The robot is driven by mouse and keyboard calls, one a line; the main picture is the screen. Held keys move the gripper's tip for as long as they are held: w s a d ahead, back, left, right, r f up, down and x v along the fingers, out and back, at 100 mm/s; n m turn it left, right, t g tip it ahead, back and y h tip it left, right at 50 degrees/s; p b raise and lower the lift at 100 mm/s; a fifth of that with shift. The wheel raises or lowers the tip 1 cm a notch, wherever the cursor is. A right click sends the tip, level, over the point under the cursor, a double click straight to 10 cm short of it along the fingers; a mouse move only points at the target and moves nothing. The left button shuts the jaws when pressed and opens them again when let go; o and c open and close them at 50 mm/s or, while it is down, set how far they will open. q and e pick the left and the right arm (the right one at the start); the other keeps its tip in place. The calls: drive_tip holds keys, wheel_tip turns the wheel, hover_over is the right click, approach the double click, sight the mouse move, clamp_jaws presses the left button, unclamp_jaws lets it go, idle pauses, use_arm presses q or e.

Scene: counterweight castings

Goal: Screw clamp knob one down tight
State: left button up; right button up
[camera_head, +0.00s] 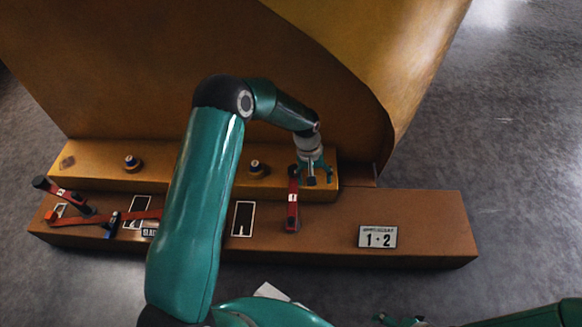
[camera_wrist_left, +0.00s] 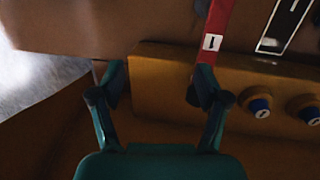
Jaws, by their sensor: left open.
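A red clamp bar marked 1 (camera_head: 292,207) lies across the brown ledge, with dark ends. It also shows in the left wrist view (camera_wrist_left: 217,28), where its dark end (camera_wrist_left: 193,96) is partly hidden by a finger. My left gripper (camera_head: 313,178) is open, pointing down beside the bar's upper end; in the wrist view its spread fingers (camera_wrist_left: 160,76) have nothing between them, the right one overlapping the bar's end. Which part is knob one cannot be told for certain. My right gripper (camera_head: 400,321) shows only partly at the bottom edge.
Blue-collared knobs (camera_head: 131,163) (camera_head: 256,168) stand on the yellow block (camera_head: 100,178). Another red clamp (camera_head: 128,218) lies at the left. A 1-2 sign (camera_head: 377,237) sits on the ledge (camera_head: 435,225). A large curved yellow casting (camera_head: 120,70) rises behind.

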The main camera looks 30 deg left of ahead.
sight(294, 170)
use_arm(q)
drive_tip(key=w+a+r+n+y, duration=0.2)
drive_tip(key=w+a+r+n, duration=0.15)
drive_tip(key=a+r, duration=0.55)
drive_tip(key=f+b, duration=0.1)
drive_tip(key=f, duration=0.4)
drive_tip(key=f+b, duration=0.2)
drive_tip(key=f, duration=0.4)
drive_tip(key=a+f+b, duration=0.1)
drive_tip(key=f+b, duration=0.1)
drive_tip(key=f, duration=0.4)
drive_tip(key=shift+w, duration=0.4)
drive_tip(key=c, duration=1.2)
drive_tip(key=m, duration=0.5)
drive_tip(key=shift+b, duration=0.3)
drive_tip(key=o, duration=1.2)
